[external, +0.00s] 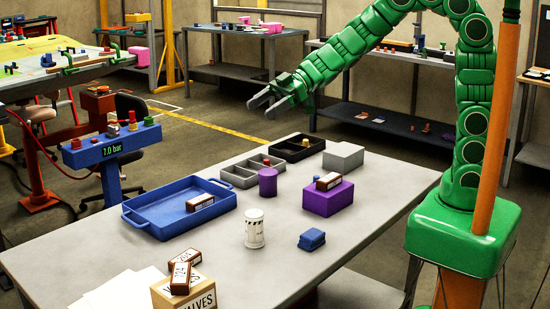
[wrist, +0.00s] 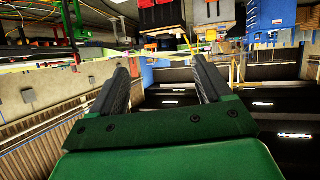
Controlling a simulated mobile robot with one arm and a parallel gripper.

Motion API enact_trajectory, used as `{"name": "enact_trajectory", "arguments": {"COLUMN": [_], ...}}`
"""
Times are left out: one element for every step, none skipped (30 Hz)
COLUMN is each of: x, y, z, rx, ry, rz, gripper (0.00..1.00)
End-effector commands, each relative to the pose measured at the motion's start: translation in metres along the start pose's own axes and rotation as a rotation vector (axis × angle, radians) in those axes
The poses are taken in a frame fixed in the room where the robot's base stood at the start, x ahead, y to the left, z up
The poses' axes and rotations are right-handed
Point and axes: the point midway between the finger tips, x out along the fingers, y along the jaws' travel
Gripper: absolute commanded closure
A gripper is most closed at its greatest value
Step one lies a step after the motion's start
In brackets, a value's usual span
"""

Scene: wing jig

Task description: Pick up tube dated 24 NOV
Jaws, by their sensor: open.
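Several small brown, box-like tubes with white labels are on the grey table. One (external: 180,278) lies on a cardboard box marked VALVES, another (external: 187,256) is just behind it, one (external: 328,181) lies on a purple box, and one (external: 200,202) is in the blue tray. Their dates are too small to read surely, so I cannot tell which is 24 NOV. My gripper (external: 260,108) is open and empty, in the air beyond the table's far edge, apart from all of them. In the wrist view its two fingers (wrist: 160,62) are spread with nothing between them.
The table also holds a blue tray (external: 160,228), a white canister (external: 254,229), a purple cylinder (external: 268,182), a blue block (external: 312,239), a grey divided bin (external: 238,177), a black bin (external: 292,153) and a grey box (external: 343,156). The front right of the tabletop is clear.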

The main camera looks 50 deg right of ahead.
Motion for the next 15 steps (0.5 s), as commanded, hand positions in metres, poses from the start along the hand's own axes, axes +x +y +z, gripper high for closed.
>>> {"name": "enact_trajectory", "arguments": {"x": [0.004, 0.006, 0.008, 0.009, 0.011, 0.013, 0.014, 0.015, 0.016, 0.017, 0.018, 0.020, 0.021, 0.022, 0.024], "y": [-0.008, -0.013, -0.019, -0.024, -0.028, -0.033, -0.037, -0.042, -0.042, -0.042, -0.042, -0.042, -0.042, -0.042, -0.043], "z": [0.000, -0.001, -0.002, -0.002, -0.002, -0.002, -0.002, -0.002, 0.000, 0.003, 0.006, 0.009, 0.012, 0.014, 0.017], "rx": [0.000, 0.000, 0.000, -0.001, 0.000, 0.001, 0.002, 0.002, 0.005, 0.005, 0.006, 0.005, 0.006, 0.006, 0.006], "ry": [0.007, 0.013, 0.019, 0.022, 0.025, 0.029, 0.032, 0.036, 0.038, 0.038, 0.038, 0.037, 0.036, 0.036, 0.037], "rz": [-0.031, -0.049, -0.071, -0.087, -0.102, -0.121, -0.137, -0.153, -0.155, -0.152, -0.151, -0.151, -0.151, -0.152, -0.152], "gripper": [0.22, 0.22, 0.22, 0.22, 0.22, 0.22, 0.22, 0.22, 0.22, 0.22, 0.22, 0.22, 0.22, 0.22, 0.22]}}
